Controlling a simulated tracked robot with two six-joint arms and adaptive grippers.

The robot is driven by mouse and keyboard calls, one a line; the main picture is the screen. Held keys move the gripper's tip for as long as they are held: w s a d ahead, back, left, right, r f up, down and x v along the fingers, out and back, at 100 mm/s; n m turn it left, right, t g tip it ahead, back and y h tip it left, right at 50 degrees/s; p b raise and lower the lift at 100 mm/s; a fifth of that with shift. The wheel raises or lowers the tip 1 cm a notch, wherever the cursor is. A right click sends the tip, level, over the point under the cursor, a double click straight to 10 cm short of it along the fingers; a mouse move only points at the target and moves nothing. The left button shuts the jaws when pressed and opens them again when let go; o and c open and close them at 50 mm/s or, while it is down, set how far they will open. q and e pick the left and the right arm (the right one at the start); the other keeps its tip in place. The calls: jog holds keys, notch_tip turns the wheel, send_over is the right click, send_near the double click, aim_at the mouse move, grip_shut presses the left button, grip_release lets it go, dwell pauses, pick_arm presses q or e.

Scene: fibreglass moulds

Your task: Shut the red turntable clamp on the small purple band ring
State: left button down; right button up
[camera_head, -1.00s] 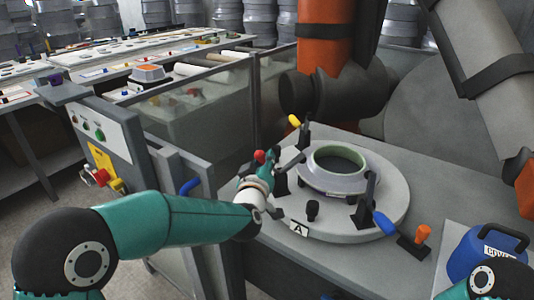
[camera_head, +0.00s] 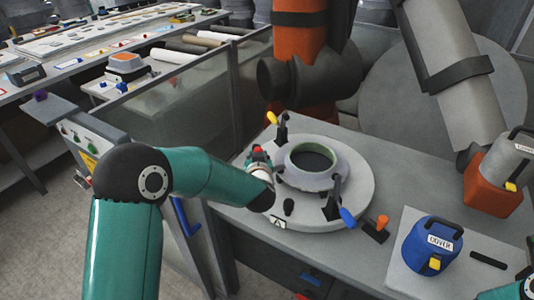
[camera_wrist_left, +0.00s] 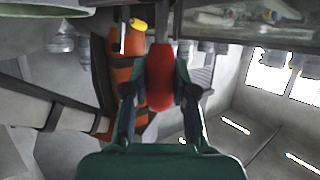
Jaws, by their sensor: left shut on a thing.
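The red handle (camera_head: 257,150) of the turntable clamp stands at the left of the turntable (camera_head: 352,207), with my left gripper (camera_head: 259,160) at it. In the left wrist view the red handle (camera_wrist_left: 160,76) is upright between the fingers of my left gripper (camera_wrist_left: 160,90), which is shut on it. The ring (camera_head: 309,168), pale with a green inner rim, lies on the turntable beside the clamp. Its edge also shows in the wrist view (camera_wrist_left: 45,12). My gripper hides most of the clamp's arm, so I cannot tell whether it touches the ring.
A yellow-handled clamp (camera_head: 273,118) stands behind the ring and a blue-handled one (camera_head: 346,216) at its front right. An orange-knobbed lever (camera_head: 382,222) is beside the turntable. A blue container (camera_head: 430,247) stands at the right.

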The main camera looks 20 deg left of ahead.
pick_arm(q)
jog(key=shift+f, duration=0.2)
jog(key=c, duration=0.9)
grip_release()
jog(key=shift+w, duration=0.15)
jog(key=shift+d+r, duration=0.1)
jog(key=shift+r, duration=0.05)
jog(key=shift+s+d+r, duration=0.1)
jog(key=shift+s+r, duration=0.05)
jog(key=shift+s, duration=0.25)
jog(key=v, duration=1.1)
jog(key=shift+s, duration=0.1)
